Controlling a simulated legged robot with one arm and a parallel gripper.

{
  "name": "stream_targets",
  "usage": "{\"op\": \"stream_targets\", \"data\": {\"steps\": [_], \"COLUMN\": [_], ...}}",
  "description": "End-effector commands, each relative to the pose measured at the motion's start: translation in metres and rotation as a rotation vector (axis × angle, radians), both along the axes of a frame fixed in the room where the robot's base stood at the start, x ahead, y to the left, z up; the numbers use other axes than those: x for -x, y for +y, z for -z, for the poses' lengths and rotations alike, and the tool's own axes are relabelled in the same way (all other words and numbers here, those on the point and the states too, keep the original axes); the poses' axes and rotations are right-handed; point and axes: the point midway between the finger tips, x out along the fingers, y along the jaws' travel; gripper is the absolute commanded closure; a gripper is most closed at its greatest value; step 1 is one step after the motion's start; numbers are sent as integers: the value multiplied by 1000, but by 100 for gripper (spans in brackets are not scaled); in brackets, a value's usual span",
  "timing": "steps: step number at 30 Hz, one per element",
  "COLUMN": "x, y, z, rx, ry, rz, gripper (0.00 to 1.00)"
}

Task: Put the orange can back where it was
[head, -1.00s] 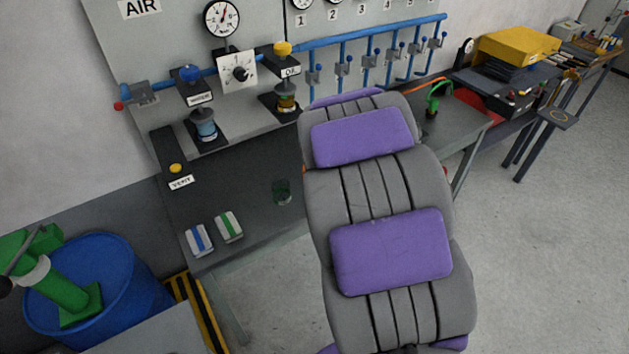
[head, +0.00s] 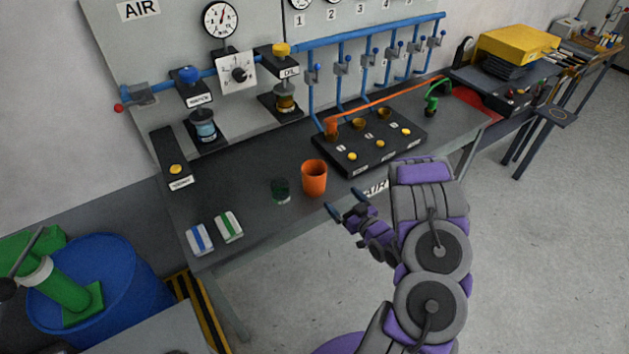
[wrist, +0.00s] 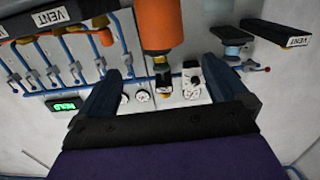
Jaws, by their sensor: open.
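The orange can (head: 314,178) stands upright on the dark workbench, right of a small dark green glass. My gripper (head: 345,203) is open and empty at the bench's front edge. It is just right of and in front of the can, apart from it in the head view. In the wrist view the can (wrist: 160,24) shows at the top middle, beyond and between the spread fingers of my gripper (wrist: 160,85). The can's earlier spot is not marked in these frames.
A black box with yellow buttons (head: 370,140) is behind the can. The green glass (head: 281,190) is close on its left. Two striped blocks (head: 214,232) lie front left. Valves and blue pipes line the back panel. Bare bench (head: 235,178) lies left of the glass.

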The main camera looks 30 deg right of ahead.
Motion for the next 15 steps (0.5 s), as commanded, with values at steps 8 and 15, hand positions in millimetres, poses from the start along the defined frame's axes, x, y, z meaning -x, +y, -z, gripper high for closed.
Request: {"op": "stream_targets", "data": {"steps": [8, 15], "x": [-8, -54], "y": [6, 7], "z": [-2, -2], "rx": [-38, -35], "ry": [-64, -65], "rz": [-4, -3], "gripper": [0, 0]}}
